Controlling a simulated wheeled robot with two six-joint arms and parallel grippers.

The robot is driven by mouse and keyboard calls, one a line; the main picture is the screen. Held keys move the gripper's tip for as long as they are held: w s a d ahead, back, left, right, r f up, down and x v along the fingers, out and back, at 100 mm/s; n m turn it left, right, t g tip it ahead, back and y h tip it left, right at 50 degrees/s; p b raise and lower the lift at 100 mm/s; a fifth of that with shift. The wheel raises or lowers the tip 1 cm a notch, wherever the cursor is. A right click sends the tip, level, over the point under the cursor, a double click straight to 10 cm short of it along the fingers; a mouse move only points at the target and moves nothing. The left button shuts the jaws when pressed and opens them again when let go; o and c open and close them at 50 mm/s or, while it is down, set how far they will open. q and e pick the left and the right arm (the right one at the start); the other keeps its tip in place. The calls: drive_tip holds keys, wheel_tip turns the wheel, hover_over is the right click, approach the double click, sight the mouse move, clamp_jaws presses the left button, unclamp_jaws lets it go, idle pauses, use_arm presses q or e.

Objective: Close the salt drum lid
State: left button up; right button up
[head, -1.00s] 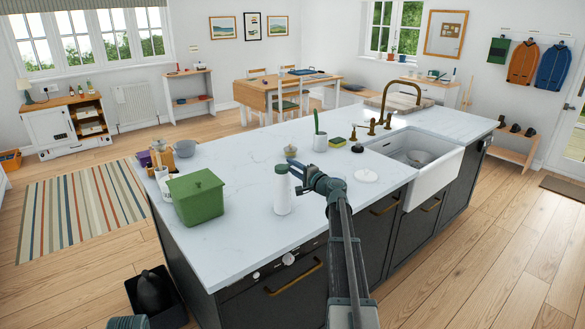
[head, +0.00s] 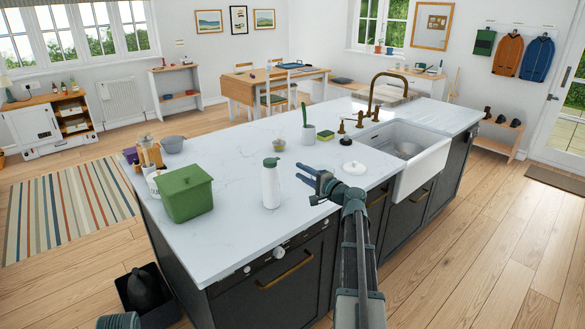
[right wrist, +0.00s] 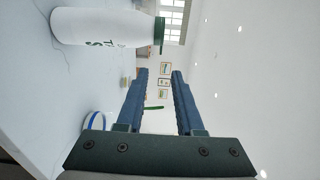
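The salt drum appears to be the white bottle-like container (head: 270,187) with a green top, upright on the island's worktop. It shows sideways in the right wrist view (right wrist: 95,27), with dark lettering and its green lid (right wrist: 159,32). I cannot tell whether the lid is fully seated. My right gripper (head: 309,184) is just right of the drum, apart from it. In the right wrist view its two blue fingers (right wrist: 160,75) are parallel with a clear gap and nothing between them. My left gripper is not in view.
A green lidded box (head: 186,197) stands left of the drum. A small jar (head: 279,145) is behind it. The worktop's front left is clear.

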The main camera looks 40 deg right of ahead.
drive_tip(key=shift+s+d, duration=0.1)
drive_tip(key=shift+s, duration=0.95)
